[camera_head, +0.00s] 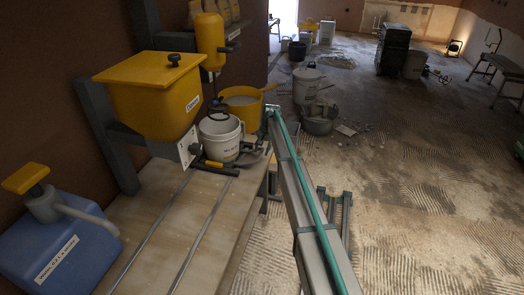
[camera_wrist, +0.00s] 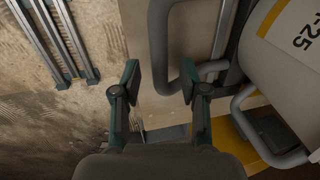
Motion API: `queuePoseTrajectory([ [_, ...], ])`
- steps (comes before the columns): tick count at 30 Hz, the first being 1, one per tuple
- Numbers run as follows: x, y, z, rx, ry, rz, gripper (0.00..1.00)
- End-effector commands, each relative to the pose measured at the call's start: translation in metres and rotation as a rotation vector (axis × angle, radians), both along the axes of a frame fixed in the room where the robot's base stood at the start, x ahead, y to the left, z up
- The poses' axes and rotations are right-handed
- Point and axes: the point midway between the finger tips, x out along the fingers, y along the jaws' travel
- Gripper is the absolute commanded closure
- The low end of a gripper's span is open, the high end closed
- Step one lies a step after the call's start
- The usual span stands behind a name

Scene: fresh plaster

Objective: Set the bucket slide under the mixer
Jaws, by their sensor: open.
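The white bucket (camera_head: 221,137) stands upright on the bench at the end of two thin metal rails (camera_head: 199,232). The slide under it is mostly hidden; a black and yellow bar (camera_head: 216,167) lies at its foot. The yellow mixer (camera_head: 209,40) hangs on a post behind the bucket. My gripper (camera_head: 269,112) is small and partly hidden at the bench's right edge. In the wrist view my gripper (camera_wrist: 158,82) is open, with a grey loop handle (camera_wrist: 159,45) between or just beyond its fingers; contact cannot be told. A pale bucket marked 25 (camera_wrist: 283,48) is at right.
A yellow hopper (camera_head: 150,95) overhangs the bench left of the bucket. A blue jug (camera_head: 60,240) stands at the near left. A yellow tub (camera_head: 254,111) sits behind the bucket. Pails (camera_head: 307,86) stand on the floor beyond. The floor at right is mostly clear.

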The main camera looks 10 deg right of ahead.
Motion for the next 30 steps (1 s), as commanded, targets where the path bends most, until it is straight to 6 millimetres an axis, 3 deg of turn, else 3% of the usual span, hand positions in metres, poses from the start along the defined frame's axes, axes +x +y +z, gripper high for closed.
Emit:
queuePoseTrajectory([
  [18,-0.007,-0.019,0.099,0.000,-0.003,-0.002,0.57],
  [30,-0.008,-0.022,0.114,0.000,-0.001,-0.001,0.57],
])
